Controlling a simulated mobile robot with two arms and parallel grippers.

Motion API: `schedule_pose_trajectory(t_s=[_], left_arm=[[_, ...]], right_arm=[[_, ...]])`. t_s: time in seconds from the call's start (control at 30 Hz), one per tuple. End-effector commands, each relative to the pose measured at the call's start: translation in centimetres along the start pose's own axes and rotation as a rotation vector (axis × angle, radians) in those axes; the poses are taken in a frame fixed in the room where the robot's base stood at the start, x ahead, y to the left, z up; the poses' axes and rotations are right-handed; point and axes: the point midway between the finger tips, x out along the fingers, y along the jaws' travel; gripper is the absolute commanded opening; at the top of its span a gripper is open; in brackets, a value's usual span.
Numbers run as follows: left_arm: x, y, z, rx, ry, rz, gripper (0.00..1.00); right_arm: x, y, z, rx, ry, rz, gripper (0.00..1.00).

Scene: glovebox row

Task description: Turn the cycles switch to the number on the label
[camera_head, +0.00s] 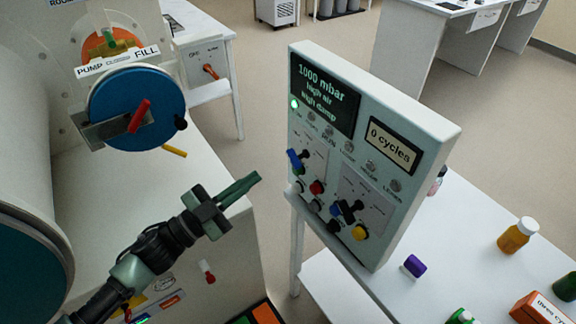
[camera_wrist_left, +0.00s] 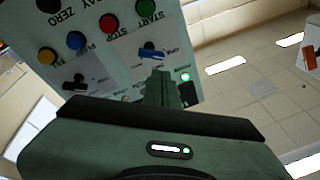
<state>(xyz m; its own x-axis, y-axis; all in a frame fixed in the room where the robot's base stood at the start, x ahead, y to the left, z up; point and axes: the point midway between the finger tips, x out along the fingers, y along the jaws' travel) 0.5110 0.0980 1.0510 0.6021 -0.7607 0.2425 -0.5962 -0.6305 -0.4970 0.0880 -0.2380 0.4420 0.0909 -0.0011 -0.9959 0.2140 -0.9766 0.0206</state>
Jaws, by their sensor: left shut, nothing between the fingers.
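A grey-white control panel (camera_head: 420,125) stands tilted in the head view. Its small screen (camera_head: 393,144) reads "0 cycles". Its lower half carries a blue-handled switch (camera_head: 296,158) and a black switch (camera_head: 347,209); their small lettering is unreadable, so I cannot tell which is the cycles switch. An orange box (camera_head: 537,309) at the bottom right has a white label reading "three cy...", cut off by the edge. My left gripper (camera_head: 252,183) is shut and empty, left of the panel and apart from it. In the left wrist view its fingers (camera_wrist_left: 161,85) point towards the panel, near the blue-handled switch (camera_wrist_left: 152,54).
The panel's dark screen (camera_head: 323,92) reads "1000 mbar, high air, high damp". Several coloured buttons sit around the switches. An orange bottle (camera_head: 514,238) and a purple-capped item (camera_head: 414,266) stand on the white table. A glovebox with a round blue door (camera_head: 110,100) is at left.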

Motion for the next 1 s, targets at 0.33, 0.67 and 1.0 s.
schedule_pose_trajectory(t_s=[0.33, 0.67, 1.0], left_arm=[[0.2, 1.6, -3.5, 0.037, 0.155, 0.179, 0.0], [6.6, 2.5, -4.7, 0.036, 0.157, 0.175, 0.0], [8.7, 3.0, -1.9, 0.036, 0.15, 0.176, 0.0]], right_arm=[[-0.8, -0.1, -0.1, 0.001, 0.0, -0.001, 0.21], [-3.6, -0.7, -0.5, 0.004, 0.002, -0.008, 0.21], [-4.8, -0.4, -0.5, 0.003, 0.001, -0.006, 0.21]])
